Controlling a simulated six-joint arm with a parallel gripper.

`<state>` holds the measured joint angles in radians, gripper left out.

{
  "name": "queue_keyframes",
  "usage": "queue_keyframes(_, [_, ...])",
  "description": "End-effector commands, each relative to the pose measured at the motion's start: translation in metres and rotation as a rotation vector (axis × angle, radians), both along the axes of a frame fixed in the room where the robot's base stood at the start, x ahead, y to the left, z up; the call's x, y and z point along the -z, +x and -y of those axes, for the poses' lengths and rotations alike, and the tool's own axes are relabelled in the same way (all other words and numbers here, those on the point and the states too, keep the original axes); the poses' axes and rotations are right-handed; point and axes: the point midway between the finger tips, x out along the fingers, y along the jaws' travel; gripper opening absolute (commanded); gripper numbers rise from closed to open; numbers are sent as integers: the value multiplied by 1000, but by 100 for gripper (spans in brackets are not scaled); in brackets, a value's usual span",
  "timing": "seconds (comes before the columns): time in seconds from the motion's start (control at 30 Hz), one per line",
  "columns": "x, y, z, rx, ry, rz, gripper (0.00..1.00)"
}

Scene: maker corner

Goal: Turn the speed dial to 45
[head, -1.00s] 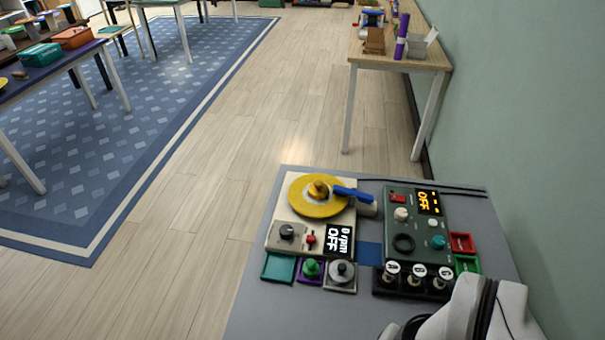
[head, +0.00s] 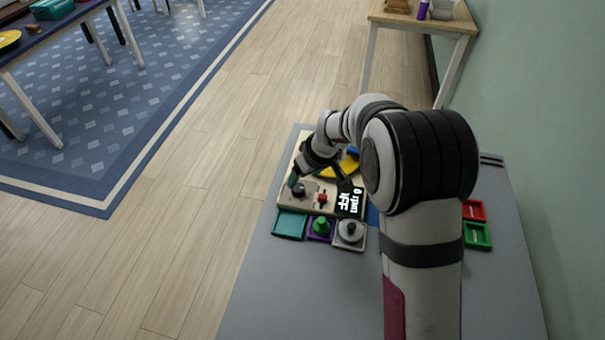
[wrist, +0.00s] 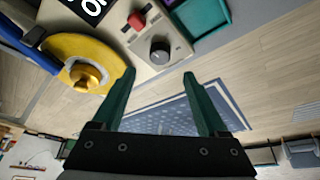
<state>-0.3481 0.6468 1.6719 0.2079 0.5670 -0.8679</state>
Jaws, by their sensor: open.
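The speed dial (head: 298,191) is a dark round knob on the beige turntable unit (head: 312,207). In the wrist view, the dial (wrist: 160,50) lies just beyond and between my fingertips, its white pointer mark small. My gripper (head: 292,180) is at the dial's far side in the head view, partly hidden by the wrist. In the wrist view, my gripper (wrist: 159,75) has its two green fingers apart with nothing between them. The display (head: 350,201) reads 0 rpm, with the OFF line partly covered by my arm. A red switch (head: 322,198) sits right of the dial.
The yellow disc (wrist: 90,55) with its brass hub and blue arm is close to my gripper. Teal (head: 289,224), purple and grey trays line the unit's near edge. Red (head: 474,210) and green trays lie at right.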

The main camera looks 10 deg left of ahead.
Motion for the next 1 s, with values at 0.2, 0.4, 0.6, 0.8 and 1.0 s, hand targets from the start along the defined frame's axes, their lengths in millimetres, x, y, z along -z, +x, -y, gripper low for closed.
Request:
queue_keyframes(0.2, [51, 14, -14, 1, 0, -2, 76])
queue_keyframes(0.4, [68, 20, -20, 1, 0, 0, 76])
queue_keyframes(0.6, [69, 20, -20, 1, 0, 0, 76])
queue_keyframes(0.8, [69, 20, -20, 1, 0, 0, 51])
queue_keyframes(1.0, [69, 20, -20, 2, 1, -1, 15])
